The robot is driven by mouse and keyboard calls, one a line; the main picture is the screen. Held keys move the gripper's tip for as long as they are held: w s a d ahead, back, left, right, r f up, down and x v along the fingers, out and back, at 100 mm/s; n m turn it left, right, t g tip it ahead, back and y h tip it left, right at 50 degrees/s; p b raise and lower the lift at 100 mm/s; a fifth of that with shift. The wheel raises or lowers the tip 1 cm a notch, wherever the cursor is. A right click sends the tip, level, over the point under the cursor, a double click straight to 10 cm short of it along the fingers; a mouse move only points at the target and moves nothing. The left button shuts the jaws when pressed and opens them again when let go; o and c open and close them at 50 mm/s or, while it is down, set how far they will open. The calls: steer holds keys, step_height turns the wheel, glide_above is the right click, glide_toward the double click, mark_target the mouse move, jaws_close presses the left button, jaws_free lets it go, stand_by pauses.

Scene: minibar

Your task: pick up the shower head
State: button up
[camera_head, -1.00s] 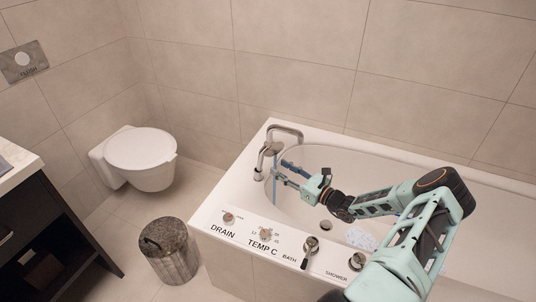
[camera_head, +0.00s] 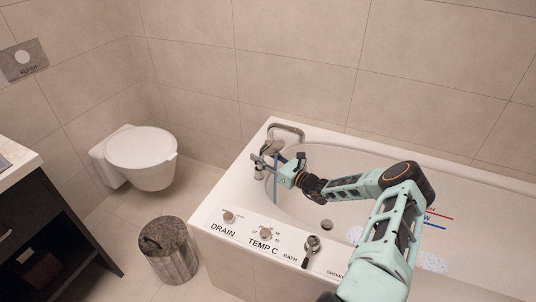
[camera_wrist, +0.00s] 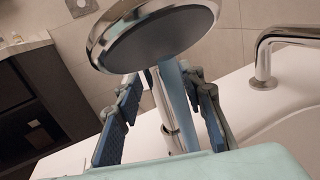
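The shower head is a round dark-faced disc with a chrome rim, large at the top of the wrist view (camera_wrist: 155,32). Its light stem runs down below the disc, with a blue strip beside it. I see gaps between fingers and stem.
A chrome arched spout (camera_head: 288,127) stands close behind the shower head on the tub rim. The white bathtub (camera_head: 420,165) lies under my arm. Control knobs (camera_head: 265,233) line its near rim. A bin (camera_head: 168,252) and a toilet (camera_head: 142,150) stand left.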

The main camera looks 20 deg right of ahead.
steer(key=shift+c, duration=0.2)
jaws_close()
